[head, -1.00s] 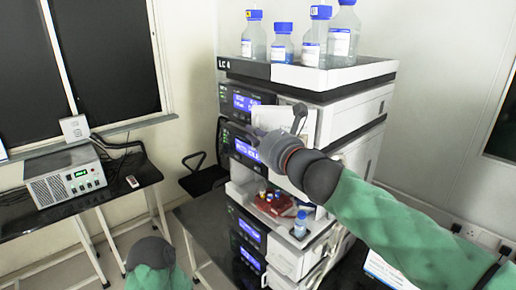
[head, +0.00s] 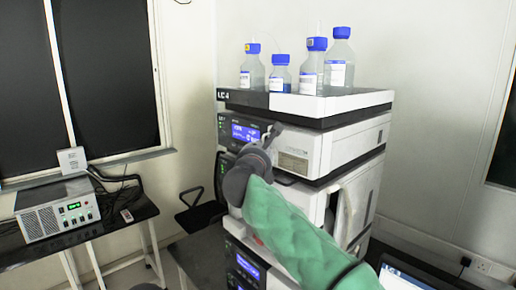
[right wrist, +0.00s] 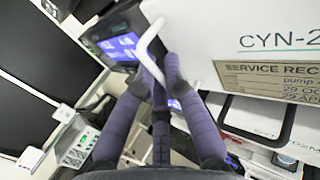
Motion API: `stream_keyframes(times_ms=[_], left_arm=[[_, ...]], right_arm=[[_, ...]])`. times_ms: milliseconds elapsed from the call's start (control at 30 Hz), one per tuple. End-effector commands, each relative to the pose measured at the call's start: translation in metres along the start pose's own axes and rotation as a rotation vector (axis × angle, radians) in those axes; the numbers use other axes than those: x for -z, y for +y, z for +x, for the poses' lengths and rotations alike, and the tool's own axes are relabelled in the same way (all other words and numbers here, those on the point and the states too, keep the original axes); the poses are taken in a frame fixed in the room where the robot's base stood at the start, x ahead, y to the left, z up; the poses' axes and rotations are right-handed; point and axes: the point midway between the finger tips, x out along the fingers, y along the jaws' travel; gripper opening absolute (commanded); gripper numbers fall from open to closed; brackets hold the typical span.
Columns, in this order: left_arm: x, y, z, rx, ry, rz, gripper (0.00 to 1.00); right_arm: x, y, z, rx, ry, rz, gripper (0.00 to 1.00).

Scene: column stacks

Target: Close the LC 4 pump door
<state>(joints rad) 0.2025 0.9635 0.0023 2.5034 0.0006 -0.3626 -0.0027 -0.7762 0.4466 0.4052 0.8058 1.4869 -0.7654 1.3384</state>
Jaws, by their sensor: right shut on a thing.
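The LC 4 stack (head: 240,98) stands in the middle of the head view. Its top unit, a pump, has a lit blue display (head: 240,130) and a white door panel (head: 300,145) with a service label. The panel looks about level with the unit's front; its left edge is hidden by my gripper. My right gripper (head: 268,142) is at that edge. In the right wrist view its fingers (right wrist: 158,75) are shut on the white bent door handle (right wrist: 148,42), beside the panel (right wrist: 250,35). Only a dark bit of my left gripper (head: 147,287) shows at the bottom edge.
Several blue-capped bottles (head: 312,68) stand in the tray on top of the stack. More units lie below, partly behind my right arm. A grey instrument box (head: 57,208) sits on a side table at left. A laptop (head: 405,280) is at lower right.

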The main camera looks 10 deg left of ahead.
Motion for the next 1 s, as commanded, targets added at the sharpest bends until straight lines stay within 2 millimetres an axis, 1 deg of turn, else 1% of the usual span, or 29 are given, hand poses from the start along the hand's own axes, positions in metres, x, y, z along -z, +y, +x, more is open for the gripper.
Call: stream_keyframes(times_ms=[33, 233, 667, 700, 767, 800, 1000], left_arm=[[-0.0002, 0.001, -0.0029, 0.0, 0.0, 0.0, 0.4], [-0.0003, 0.002, -0.0057, 0.0, 0.0, 0.0, 0.4], [-0.0004, 0.0021, -0.0058, 0.0, 0.0, 0.0, 0.4], [-0.0004, 0.0021, -0.0058, 0.0, 0.0, 0.0, 0.4], [-0.0004, 0.0021, -0.0058, 0.0, -0.001, 0.0, 0.4], [-0.0004, 0.0021, -0.0058, 0.0, 0.0, 0.0, 0.4], [-0.0004, 0.0021, -0.0058, 0.0, 0.0, 0.0, 0.4]], right_arm=[[0.0012, 0.0007, 0.003, 0.015, 0.003, -0.003, 0.0], [0.0016, -0.0027, 0.0083, 0.056, 0.003, -0.002, 0.0], [0.001, -0.0049, 0.0098, 0.067, 0.001, -0.002, 0.0], [0.0008, -0.0051, 0.0098, 0.067, 0.001, -0.002, 0.14], [0.0007, -0.0052, 0.0098, 0.067, 0.001, -0.001, 0.31], [0.0006, -0.0054, 0.0098, 0.067, 0.001, -0.001, 0.37], [0.0006, -0.0056, 0.0098, 0.067, 0.001, 0.0, 0.37]])
